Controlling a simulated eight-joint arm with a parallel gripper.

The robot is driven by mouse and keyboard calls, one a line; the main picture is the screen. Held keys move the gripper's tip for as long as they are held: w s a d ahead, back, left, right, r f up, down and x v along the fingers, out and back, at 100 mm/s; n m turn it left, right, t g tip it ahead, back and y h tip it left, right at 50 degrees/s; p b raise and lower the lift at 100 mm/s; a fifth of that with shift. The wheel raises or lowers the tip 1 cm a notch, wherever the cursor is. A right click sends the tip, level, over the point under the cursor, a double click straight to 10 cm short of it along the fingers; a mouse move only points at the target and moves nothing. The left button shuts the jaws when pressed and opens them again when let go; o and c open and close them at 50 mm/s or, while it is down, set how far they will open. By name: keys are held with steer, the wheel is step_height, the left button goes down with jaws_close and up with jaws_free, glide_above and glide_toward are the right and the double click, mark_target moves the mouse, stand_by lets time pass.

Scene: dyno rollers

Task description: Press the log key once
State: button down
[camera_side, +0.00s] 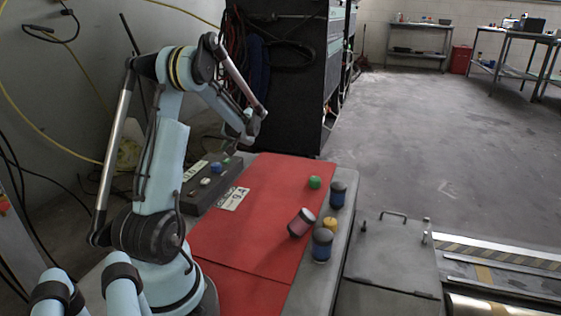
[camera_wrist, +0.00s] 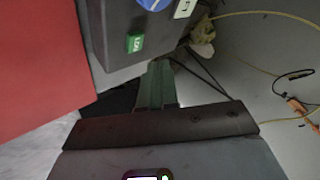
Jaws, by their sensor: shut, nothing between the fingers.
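The log key is a small green block with white lettering (camera_wrist: 135,43) on the dark control box (camera_wrist: 112,45) in the wrist view. In the side view, the control box (camera_side: 188,206) stands at the left of the red mat, with a small green spot near its far end. My gripper (camera_wrist: 158,66) is shut and empty. In the wrist view its fingertips lie just to the right of and below the log key, apart from it in the picture. In the side view my gripper (camera_side: 249,138) hangs above and to the right of the box's far end.
A blue round knob (camera_wrist: 152,3) and a pale labelled piece (camera_wrist: 185,8) sit near the key. The red mat (camera_side: 265,195) carries a green object (camera_side: 314,182), a tilted red-and-grey cylinder (camera_side: 301,223) and a paper card (camera_side: 234,199).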

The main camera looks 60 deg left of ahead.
mark_target(229, 161)
steer(key=shift+f, duration=0.75)
steer(key=shift+f, duration=0.1)
stand_by(1.5)
steer(key=shift+f, duration=0.3)
steer(key=shift+f, duration=0.35)
stand_by(0.7)
steer(key=shift+r, duration=0.8)
steer(key=shift+r, duration=0.1)
steer(key=shift+r, duration=2.4)
